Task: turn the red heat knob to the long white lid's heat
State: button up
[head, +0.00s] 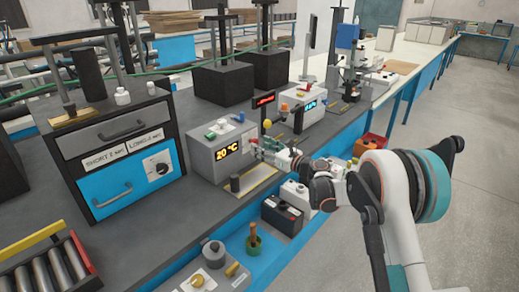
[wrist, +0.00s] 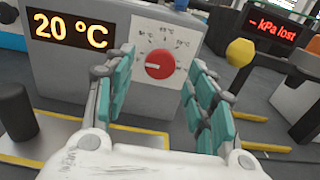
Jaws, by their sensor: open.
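The red heat knob (wrist: 159,64) is on the front of a grey box (wrist: 85,75), with a white pointer line towards the left. Temperature marks curve around it, too small to read surely. The box's display (wrist: 70,30) reads 20 °C; the display also shows in the head view (head: 228,149). My gripper (wrist: 161,78) is open in front of the knob, teal-padded fingers on both sides of it. I see no contact. In the head view my gripper (head: 270,150) is at the box's front and hides the knob. I cannot identify a long white lid.
A dark cylinder (wrist: 14,112) stands left of the gripper on a yellow-edged plate (wrist: 45,135). A yellow knob (wrist: 240,52) and a "kPa lost" display (wrist: 272,27) are at right. A cabinet (head: 120,150) has SHORT and LONG minute labels (head: 122,148); small white-capped jars (head: 122,97) stand on it.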

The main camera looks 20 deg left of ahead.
jog(key=shift+x, duration=1.05)
jog(key=c, duration=1.1)
